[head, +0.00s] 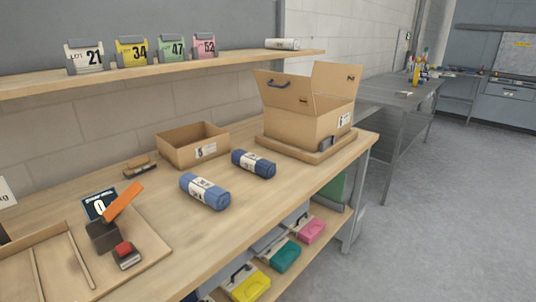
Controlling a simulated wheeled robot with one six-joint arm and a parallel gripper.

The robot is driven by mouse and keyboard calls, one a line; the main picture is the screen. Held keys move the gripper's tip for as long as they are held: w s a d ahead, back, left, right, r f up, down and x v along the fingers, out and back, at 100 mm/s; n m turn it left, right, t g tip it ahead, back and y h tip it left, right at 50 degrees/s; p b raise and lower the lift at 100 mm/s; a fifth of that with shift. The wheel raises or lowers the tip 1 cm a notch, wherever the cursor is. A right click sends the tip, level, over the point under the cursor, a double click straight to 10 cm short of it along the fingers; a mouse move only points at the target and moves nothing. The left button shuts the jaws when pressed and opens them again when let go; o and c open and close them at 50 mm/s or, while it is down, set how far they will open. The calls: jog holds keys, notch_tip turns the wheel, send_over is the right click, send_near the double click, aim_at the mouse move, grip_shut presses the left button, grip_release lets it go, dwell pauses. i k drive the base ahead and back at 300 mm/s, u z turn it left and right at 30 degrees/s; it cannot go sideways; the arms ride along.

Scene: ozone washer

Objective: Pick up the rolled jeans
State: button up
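Two rolls of blue fabric with pale paper bands lie on the wooden workbench (275,200) in the head view. The nearer roll, a lighter denim blue (219,196), lies near the middle of the bench. The farther roll, dark navy (266,168), lies behind it and to its right. The two rolls are apart. Writing on the bands is too small to read. My gripper is not visible in the head view, so its place relative to the rolls cannot be told.
An open shallow cardboard box (178,157) stands behind the rolls. A larger open carton (310,125) stands in a tray at right. A dark device with an orange lever (123,201) stands at left. A shelf (150,72) with numbered cards overhangs the bench's back.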

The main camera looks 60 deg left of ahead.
aim_at(266, 169)
jog(key=u, duration=0.4)
jog(key=i, duration=1.65)
jog(key=u, duration=1.75)
jog(key=i, duration=1.05)
jog(key=u, duration=1)
